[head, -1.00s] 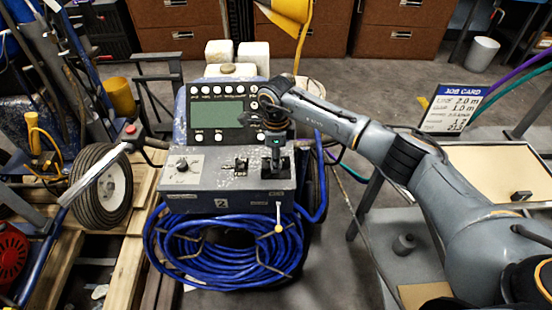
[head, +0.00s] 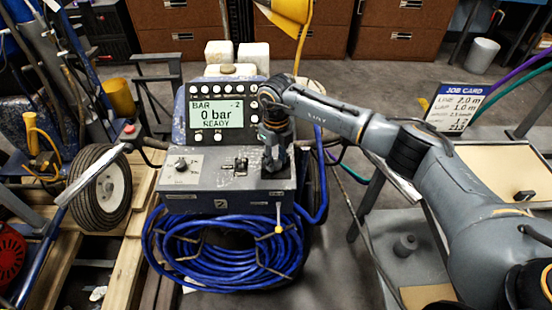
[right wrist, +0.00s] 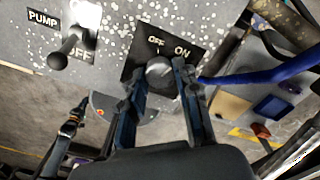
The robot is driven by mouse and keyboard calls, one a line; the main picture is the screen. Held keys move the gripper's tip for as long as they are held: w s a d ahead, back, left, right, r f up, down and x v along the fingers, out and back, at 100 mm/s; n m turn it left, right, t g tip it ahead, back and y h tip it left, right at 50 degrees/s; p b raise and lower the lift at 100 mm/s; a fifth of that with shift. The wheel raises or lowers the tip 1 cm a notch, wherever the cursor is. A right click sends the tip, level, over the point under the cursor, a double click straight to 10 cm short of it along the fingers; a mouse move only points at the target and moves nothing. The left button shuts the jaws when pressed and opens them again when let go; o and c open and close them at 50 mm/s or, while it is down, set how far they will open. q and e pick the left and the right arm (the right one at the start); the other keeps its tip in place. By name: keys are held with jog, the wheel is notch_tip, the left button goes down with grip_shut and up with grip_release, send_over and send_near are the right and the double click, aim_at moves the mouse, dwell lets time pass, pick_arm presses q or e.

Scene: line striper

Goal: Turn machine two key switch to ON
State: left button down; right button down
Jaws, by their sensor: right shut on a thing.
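Machine two (head: 190,203) is a grey console marked 2, with a display (head: 215,114) that is lit and reads "0 bar READY". In the right wrist view the round key switch (right wrist: 160,71) sits on a black plate (right wrist: 133,62) labelled OFF and ON. My right gripper (head: 273,165) is lowered onto the right side of the console. Its two fingers (right wrist: 158,82) are shut on the key switch, one on each side. The gripper hides the switch in the head view. My left gripper is not in view.
A PUMP lever (right wrist: 66,48) stands left of the key switch. A dial (head: 182,165) is at the console's left. A coiled blue hose (head: 220,255) hangs on the front. A job card (head: 457,107) stands at the right above a bench.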

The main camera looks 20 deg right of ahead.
aim_at(276, 162)
jog(key=shift+m, duration=1)
jog(key=c, duration=1)
grip_release()
notch_tip(276, 162, up, 12)
jog(key=shift+r, duration=0.1)
